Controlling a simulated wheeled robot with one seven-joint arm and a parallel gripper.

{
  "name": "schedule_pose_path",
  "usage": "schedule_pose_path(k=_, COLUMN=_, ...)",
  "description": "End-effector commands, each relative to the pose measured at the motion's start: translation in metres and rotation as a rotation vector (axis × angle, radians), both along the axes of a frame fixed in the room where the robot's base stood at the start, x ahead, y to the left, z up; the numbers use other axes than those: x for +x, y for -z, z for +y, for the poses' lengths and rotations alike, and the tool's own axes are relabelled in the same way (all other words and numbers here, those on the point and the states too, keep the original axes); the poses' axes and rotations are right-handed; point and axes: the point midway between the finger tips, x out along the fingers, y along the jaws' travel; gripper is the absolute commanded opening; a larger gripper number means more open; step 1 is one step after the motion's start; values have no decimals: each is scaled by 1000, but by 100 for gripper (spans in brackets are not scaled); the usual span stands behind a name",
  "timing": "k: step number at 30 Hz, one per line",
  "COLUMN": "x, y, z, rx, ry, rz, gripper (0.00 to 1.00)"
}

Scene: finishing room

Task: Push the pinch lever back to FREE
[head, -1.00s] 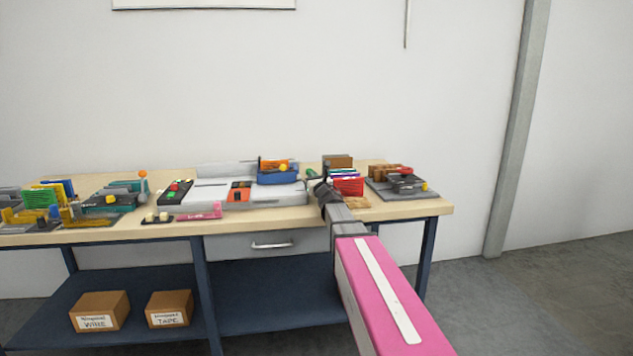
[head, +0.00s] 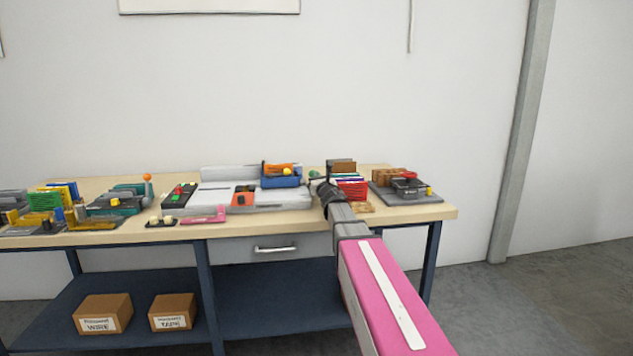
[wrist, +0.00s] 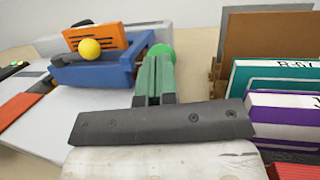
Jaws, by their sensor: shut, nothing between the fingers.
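A pale grey machine (head: 215,198) sits on the bench, with a blue block (head: 281,181) at its right end. A yellow ball knob (wrist: 89,48) shows in front of an orange plate on that block. I cannot tell which knob belongs to the pinch lever, and no FREE mark is readable. In the head view my gripper (head: 319,182) is small and partly hidden by my wrist.
Upright folders or books (wrist: 285,112) stand close on the right of my gripper, with a brown board (wrist: 265,45) behind. A grey device (head: 408,187) is at the bench's right end. Teal and yellow fixtures (head: 118,203) stand left. A pink item (head: 203,215) lies near the front edge.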

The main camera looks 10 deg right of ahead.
Motion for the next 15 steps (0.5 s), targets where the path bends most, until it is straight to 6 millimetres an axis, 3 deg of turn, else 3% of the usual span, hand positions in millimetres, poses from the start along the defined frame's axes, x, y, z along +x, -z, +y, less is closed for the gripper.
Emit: schedule_pose_path(k=15, x=44, y=-19, z=0, rx=1, ry=0, rz=-1, gripper=0)
